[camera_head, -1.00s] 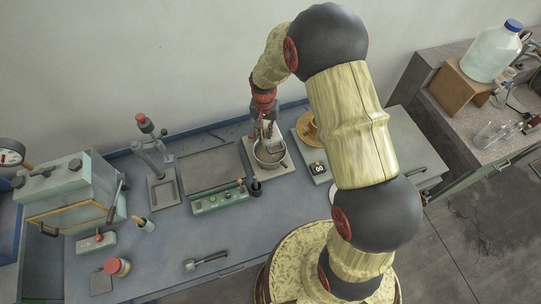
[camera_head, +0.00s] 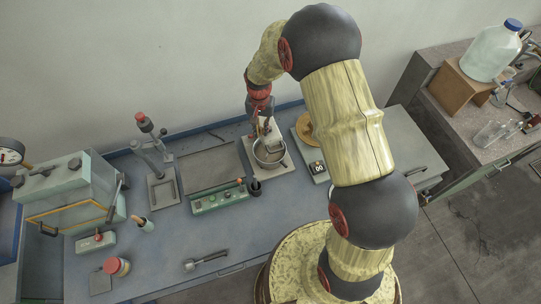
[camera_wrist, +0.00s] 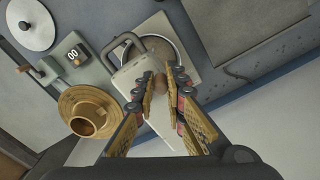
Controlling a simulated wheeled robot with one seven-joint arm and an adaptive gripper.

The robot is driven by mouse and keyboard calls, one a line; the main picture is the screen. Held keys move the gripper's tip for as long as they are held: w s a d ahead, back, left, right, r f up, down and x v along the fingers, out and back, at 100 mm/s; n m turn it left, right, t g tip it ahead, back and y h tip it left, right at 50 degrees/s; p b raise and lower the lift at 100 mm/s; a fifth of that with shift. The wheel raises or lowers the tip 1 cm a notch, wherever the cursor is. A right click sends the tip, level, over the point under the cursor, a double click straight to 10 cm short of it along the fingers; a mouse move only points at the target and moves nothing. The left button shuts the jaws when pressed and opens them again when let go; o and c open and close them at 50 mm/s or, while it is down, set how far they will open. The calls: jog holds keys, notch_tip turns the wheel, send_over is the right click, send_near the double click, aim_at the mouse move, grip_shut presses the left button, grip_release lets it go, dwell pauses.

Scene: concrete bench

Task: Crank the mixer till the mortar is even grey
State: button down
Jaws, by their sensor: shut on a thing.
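The mixer's steel bowl (camera_head: 268,153) sits on a pale base plate (camera_head: 285,164) near the back of the bench. In the wrist view, the pale mixer body (camera_wrist: 125,77) partly covers the bowl (camera_wrist: 176,48). My gripper (camera_head: 263,122) reaches down over the mixer from behind. In the wrist view, my gripper (camera_wrist: 162,88) has its padded fingers closed on the tan crank handle (camera_wrist: 158,108).
A lever stand (camera_head: 155,160) is left. The front middle bench is mostly clear.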

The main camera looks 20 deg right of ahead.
jog(key=w, duration=0.3)
jog(key=shift+w+d+f+b, duration=0.1)
jog(key=shift+w+f+b, duration=0.1)
jog(key=shift+w+b, duration=0.2)
jog(key=shift+w+d, duration=0.6)
jog(key=shift+w+d+f, duration=0.1)
jog(key=shift+w+d, duration=0.05)
jog(key=shift+d, duration=0.4)
jog(key=shift+w+d, duration=0.15)
jog(key=shift+d, duration=0.4)
jog(key=shift+d+b, duration=0.35)
jog(key=shift+d, duration=0.55)
jog(key=shift+s+d, duration=0.45)
jog(key=shift+d, duration=0.2)
